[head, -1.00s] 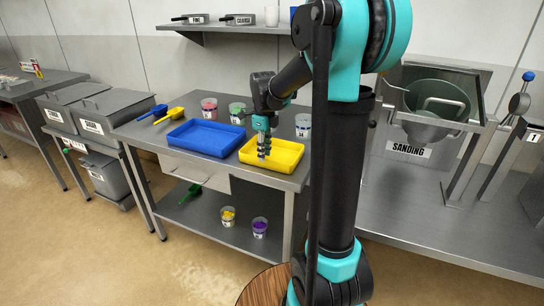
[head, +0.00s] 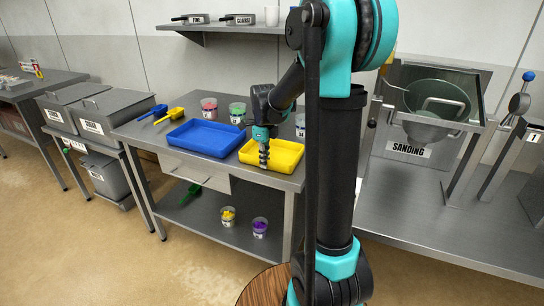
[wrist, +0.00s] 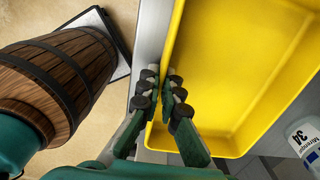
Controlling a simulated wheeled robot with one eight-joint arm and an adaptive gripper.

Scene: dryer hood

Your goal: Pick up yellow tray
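The yellow tray (head: 285,156) sits on the steel table, at its right front part. It is empty and fills much of the wrist view (wrist: 235,75). My gripper (head: 264,160) points down at the tray's near edge. In the wrist view my gripper's two fingers (wrist: 160,88) are close together, one on each side of the tray's wall, and look shut on it. The tray appears to rest on the table still; any gap beneath it cannot be seen.
A blue tray (head: 206,138) lies just left of the yellow one. Labelled cups, including a pink one (head: 209,108) and a green one (head: 237,113), stand behind the trays. Blue and yellow scoops (head: 168,115) lie at the table's left. A wooden barrel (wrist: 65,75) shows in the wrist view.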

